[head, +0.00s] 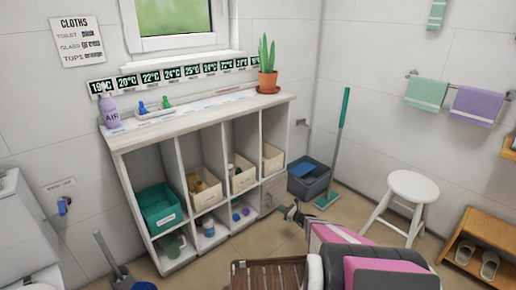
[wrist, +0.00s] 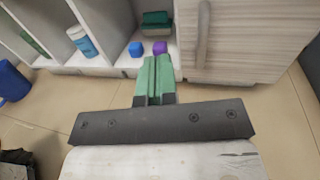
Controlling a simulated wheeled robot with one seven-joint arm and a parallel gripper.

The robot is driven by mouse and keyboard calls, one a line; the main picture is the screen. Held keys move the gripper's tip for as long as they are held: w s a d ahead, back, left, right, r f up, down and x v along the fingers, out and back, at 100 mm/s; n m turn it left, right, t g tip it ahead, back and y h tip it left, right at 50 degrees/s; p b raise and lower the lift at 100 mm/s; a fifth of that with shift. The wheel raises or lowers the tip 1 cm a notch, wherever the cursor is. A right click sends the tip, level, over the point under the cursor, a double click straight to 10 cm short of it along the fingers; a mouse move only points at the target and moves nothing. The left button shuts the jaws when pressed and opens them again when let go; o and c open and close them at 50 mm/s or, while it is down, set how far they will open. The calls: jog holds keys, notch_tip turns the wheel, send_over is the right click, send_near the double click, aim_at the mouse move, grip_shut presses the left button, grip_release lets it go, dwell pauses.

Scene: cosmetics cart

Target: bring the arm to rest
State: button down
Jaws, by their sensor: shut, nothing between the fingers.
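My gripper (head: 290,211) is low in front of the right end of the white shelf unit (head: 205,120), above the tan floor. In the wrist view its two green fingers (wrist: 155,72) lie side by side, shut, with nothing between them. My pink, white and dark arm stretches up from the bottom of the head view and partly hides the floor. The gripper holds nothing and appears apart from the shelf.
The shelf holds a teal bin (head: 160,210) and cream bins (head: 204,190).

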jog(key=s+a+r+n+g+h, duration=0.1)
jog(key=s+a+r+n+g, duration=0.35)
jog(key=s+r+n, duration=0.25)
jog(key=s+a+r+n+g+h, duration=0.2)
jog(key=s+a+r+n+g, duration=0.25)
jog(key=s+r+n, duration=0.2)
jog(key=s+d+r+n+g+h, duration=0.1)
jog(key=s+d+r+n+h, duration=0.2)
jog(key=s+r+n+h, duration=0.2)
jog(key=s+d+r+n+g+h, duration=0.1)
jog(key=s+r+n+h, duration=0.4)
jog(key=s+r, duration=0.5)
jog(key=shift+s+d+r+n+g+h, duration=0.3)
jog(key=shift+d+r+n+g, duration=0.15)
jog(key=shift+d+n, duration=0.65)
jog(key=shift+a, duration=0.2)
